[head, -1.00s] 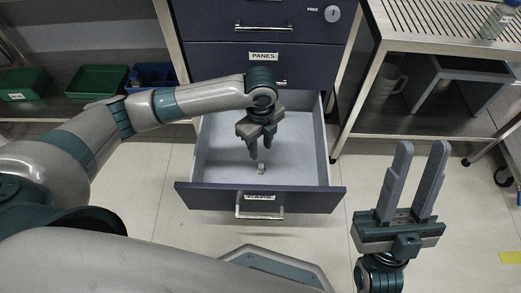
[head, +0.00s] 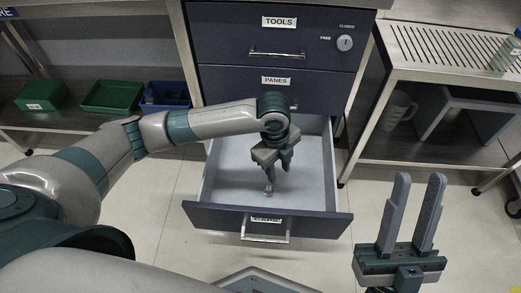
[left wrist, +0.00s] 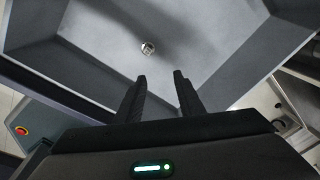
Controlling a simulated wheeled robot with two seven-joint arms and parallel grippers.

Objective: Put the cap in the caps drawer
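The cap (head: 268,190) is a small pale piece inside the open drawer (head: 322,212), near its front panel. In the left wrist view the cap (left wrist: 148,48) rests on the grey drawer floor, beyond the fingertips and clear of them. My left gripper (head: 279,171) points down into the drawer above the cap. Its two dark fingers stand apart with nothing between them in the left wrist view (left wrist: 159,77). The label on the drawer front is too slanted to read clearly. My right gripper (head: 419,182) is open and empty, fingers up, right of the drawer.
Closed drawers marked PANES (head: 276,81) and TOOLS (head: 279,22) are above the open one. A slatted metal bench (head: 445,62) stands at the right. Green bins (head: 113,97) and a blue bin (head: 165,97) sit on a low shelf at the left. The floor around the drawer is clear.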

